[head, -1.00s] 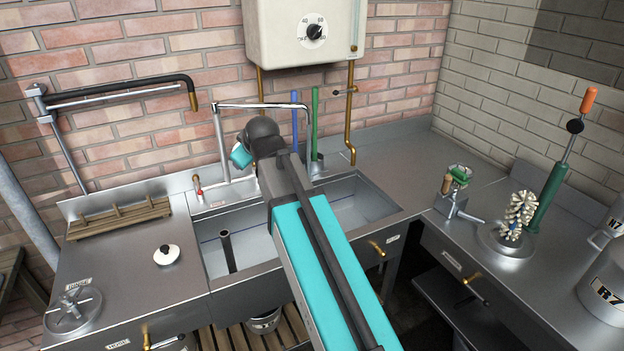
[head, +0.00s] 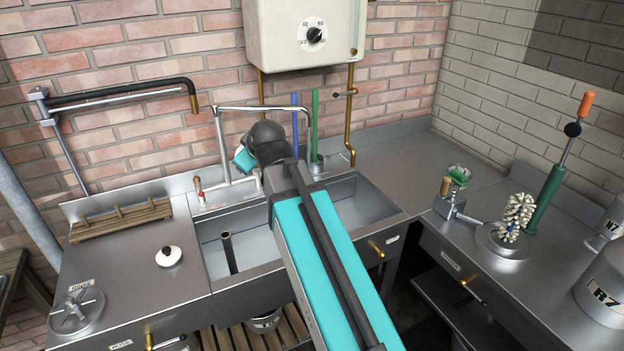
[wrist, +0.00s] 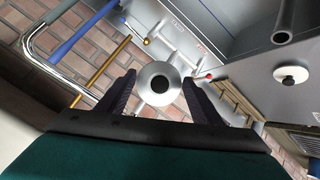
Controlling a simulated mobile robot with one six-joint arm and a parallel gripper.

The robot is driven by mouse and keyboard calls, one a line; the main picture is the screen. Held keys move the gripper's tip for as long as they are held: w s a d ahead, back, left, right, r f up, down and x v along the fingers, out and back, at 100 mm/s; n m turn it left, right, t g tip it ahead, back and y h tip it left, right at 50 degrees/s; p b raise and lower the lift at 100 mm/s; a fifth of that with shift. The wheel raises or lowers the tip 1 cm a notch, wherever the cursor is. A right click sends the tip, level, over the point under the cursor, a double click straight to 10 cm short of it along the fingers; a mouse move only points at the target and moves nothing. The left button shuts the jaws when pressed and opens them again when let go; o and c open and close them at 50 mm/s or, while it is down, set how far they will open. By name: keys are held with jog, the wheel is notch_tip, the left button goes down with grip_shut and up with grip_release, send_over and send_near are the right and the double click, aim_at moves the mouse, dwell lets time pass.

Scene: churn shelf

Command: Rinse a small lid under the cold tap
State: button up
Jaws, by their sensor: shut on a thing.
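My gripper (wrist: 160,80) shows in the wrist view, its two dark fingers on either side of a round silvery disc with a dark centre, which looks like the small lid (wrist: 160,84). The fingers are shut on it. In the head view my arm hides the fingers and the held lid. My wrist is over the back of the sink (head: 352,226), beside the chrome swan-neck tap (head: 220,142). A red tap handle (head: 199,193) shows at the back left of the sink. I cannot make out running water or which tap is cold.
A white lid with a black knob (head: 169,256) lies on the left counter, near a wooden rack (head: 120,221). A dark upright pipe (head: 228,253) stands in the sink. A water heater (head: 300,35) hangs above. A brush (head: 516,215) and green-handled tool (head: 545,198) stand right.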

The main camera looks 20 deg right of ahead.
jog(key=v, duration=0.3)
jog(key=f+p+v, duration=0.1)
jog(key=v, duration=0.1)
jog(key=shift+s+d, duration=0.15)
jog(key=shift+s, duration=0.2)
jog(key=shift+s+b, duration=0.1)
jog(key=shift+b, duration=0.2)
jog(key=shift+b+v, duration=1.1)
jog(key=shift+b, duration=0.5)
jog(key=shift+f, duration=0.1)
